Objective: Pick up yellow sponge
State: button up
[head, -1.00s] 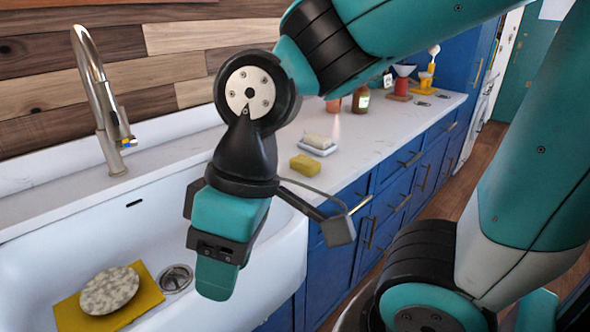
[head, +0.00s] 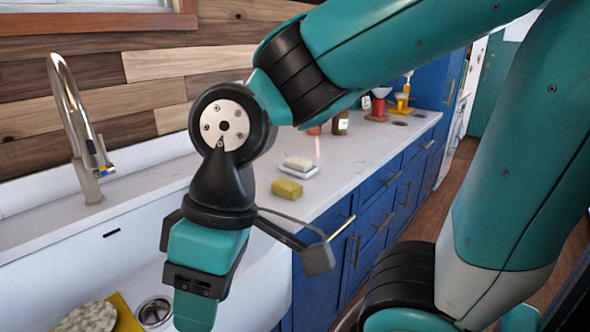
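The yellow sponge (head: 287,189) lies on the white countertop, near its front edge and just right of the sink. It sits in front of a small white dish holding a pale bar (head: 299,164). My gripper (head: 194,308) hangs downward over the right part of the sink, to the left of the sponge and apart from it. Only one teal finger side faces the camera, so its opening is hidden. Nothing shows held in it.
The white sink (head: 60,262) holds a yellow cloth (head: 128,318) with a speckled round item (head: 88,318). A tall metal faucet (head: 72,115) rises behind it. Bottles (head: 341,123) and other items stand farther back on the counter. Blue cabinets (head: 375,225) run below.

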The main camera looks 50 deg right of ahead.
aim_at(290, 190)
jog(key=k, duration=0.35)
jog(key=z, duration=1.1)
jog(key=i, duration=1.1)
jog(key=u, duration=0.35)
